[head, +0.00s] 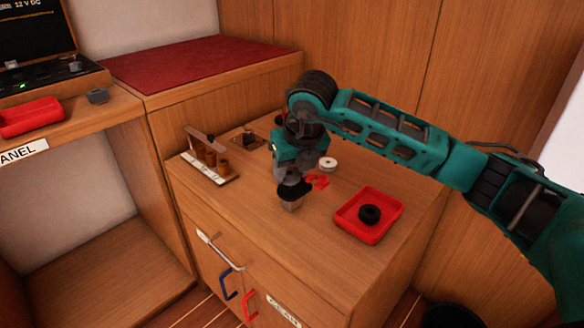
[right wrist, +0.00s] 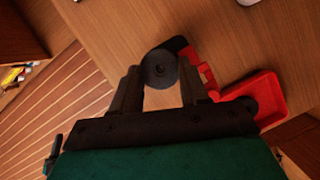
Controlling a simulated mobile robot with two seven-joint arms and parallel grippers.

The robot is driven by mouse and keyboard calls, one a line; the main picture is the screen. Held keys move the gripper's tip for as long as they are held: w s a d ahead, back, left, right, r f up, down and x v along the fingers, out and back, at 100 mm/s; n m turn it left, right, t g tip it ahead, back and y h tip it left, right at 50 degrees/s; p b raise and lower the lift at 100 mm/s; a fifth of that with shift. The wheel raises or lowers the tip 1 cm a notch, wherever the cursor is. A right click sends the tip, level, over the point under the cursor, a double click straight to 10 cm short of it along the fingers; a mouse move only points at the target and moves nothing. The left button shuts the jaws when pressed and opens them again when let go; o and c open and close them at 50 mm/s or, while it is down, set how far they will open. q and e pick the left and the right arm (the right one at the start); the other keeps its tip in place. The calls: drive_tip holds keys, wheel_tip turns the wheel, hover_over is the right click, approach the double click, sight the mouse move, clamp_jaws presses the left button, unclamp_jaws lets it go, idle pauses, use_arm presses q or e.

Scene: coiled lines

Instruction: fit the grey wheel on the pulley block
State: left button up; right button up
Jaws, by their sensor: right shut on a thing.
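My right gripper (head: 291,206) points down over the front part of the cabinet top. In the right wrist view it is shut on a round dark grey wheel (right wrist: 160,68) with a small hole in its middle. The wheel sits between the fingertips. My left gripper is not in view.
A red tray (head: 389,232) with a black wheel (head: 369,214) is at the right. A white wheel (head: 327,164) and small red pieces (head: 317,181) lie behind the gripper. A rack with several brown cylinders (head: 222,164) stands at the left edge. The front middle is clear.

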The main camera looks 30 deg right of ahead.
drive_tip(key=shift+f, duration=0.15)
drive_tip(key=shift+f, duration=0.1)
idle(0.4)
drive_tip(key=shift+r, duration=0.25)
idle(0.9)
drive_tip(key=shift+f+b, duration=0.2)
drive_tip(key=shift+b, duration=0.15)
drive_tip(key=shift+f, duration=0.15)
drive_tip(key=shift+r, duration=0.35)
